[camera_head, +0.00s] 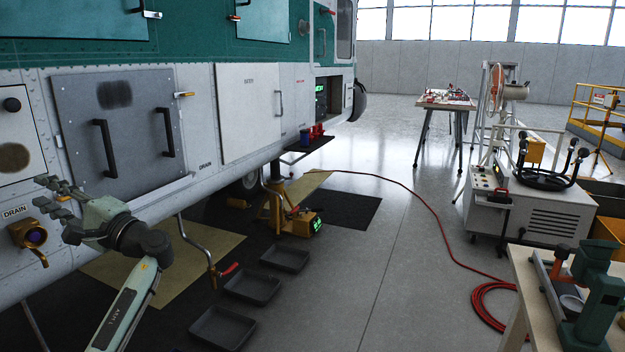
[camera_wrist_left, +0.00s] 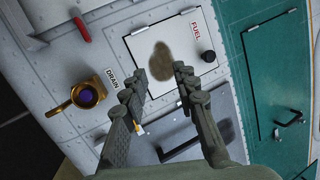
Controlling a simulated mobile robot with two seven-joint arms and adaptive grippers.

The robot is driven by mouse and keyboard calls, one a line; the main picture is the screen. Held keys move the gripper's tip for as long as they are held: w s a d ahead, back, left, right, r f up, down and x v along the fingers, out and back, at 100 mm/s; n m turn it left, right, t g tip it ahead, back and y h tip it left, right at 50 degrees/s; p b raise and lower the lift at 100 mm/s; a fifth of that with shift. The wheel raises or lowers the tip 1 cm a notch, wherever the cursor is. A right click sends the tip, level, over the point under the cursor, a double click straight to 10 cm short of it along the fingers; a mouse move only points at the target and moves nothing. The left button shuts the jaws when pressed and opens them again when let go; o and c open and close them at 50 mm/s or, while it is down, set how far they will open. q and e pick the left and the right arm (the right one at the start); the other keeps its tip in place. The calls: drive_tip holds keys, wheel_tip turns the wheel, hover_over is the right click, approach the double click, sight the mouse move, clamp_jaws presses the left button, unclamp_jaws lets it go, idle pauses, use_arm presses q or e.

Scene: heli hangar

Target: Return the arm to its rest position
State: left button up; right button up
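My left arm (camera_head: 126,308) reaches up from the lower left in the head view. Its gripper (camera_head: 50,208) is in front of the helicopter's lower side, near the DRAIN label and the brass drain fitting (camera_head: 33,236). In the left wrist view the two fingers of the gripper (camera_wrist_left: 160,75) stand apart with nothing between them. Beyond them are the FUEL panel (camera_wrist_left: 177,50) with a dark stain and the brass drain fitting (camera_wrist_left: 87,95) to the left. I cannot tell the exact gap to the hull. My right gripper is not in view.
The helicopter hull (camera_head: 245,100) fills the left side. Black trays (camera_head: 222,328) and a yellow jack (camera_head: 290,215) stand on the floor beside it. A red hose (camera_head: 425,205) crosses the floor. A workbench (camera_head: 520,285) with a green tool is at lower right. The middle floor is mostly open.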

use_arm(q)
drive_tip(key=s+a+r+n+g+y, duration=0.1)
drive_tip(key=s+a+r+g+y, duration=0.3)
drive_tip(key=a+r, duration=0.45)
drive_tip(key=w+a+f+m+t+h, duration=0.1)
drive_tip(key=a+f+m+t+h, duration=0.2)
drive_tip(key=f, duration=1.1)
drive_tip(key=f+m+t+h, duration=0.3)
drive_tip(key=f+t+h, duration=0.25)
drive_tip(key=f, duration=0.85)
drive_tip(key=s+d+f+g+h, duration=0.1)
drive_tip(key=s+f+h, duration=0.3)
drive_tip(key=f, duration=0.8)
drive_tip(key=s+d+f+g+h, duration=0.1)
drive_tip(key=s+d+f+h, duration=0.15)
drive_tip(key=s+f, duration=0.65)
drive_tip(key=s+d+f+n+g+h, duration=0.2)
drive_tip(key=s+d+f+h, duration=0.15)
drive_tip(key=s+f, duration=0.55)
drive_tip(key=s+d+f+n+g+h, duration=0.2)
drive_tip(key=s+d+f, duration=0.3)
drive_tip(key=f, duration=0.6)
drive_tip(key=s+d+f+n+h, duration=0.1)
drive_tip(key=s+d+f+h, duration=0.1)
drive_tip(key=d, duration=0.8)
drive_tip(key=s+d+f+n+h, duration=0.1)
drive_tip(key=d+f+h, duration=0.1)
drive_tip(key=d, duration=0.8)
drive_tip(key=shift+s+f, duration=0.4)
drive_tip(key=shift+f, duration=0.3)
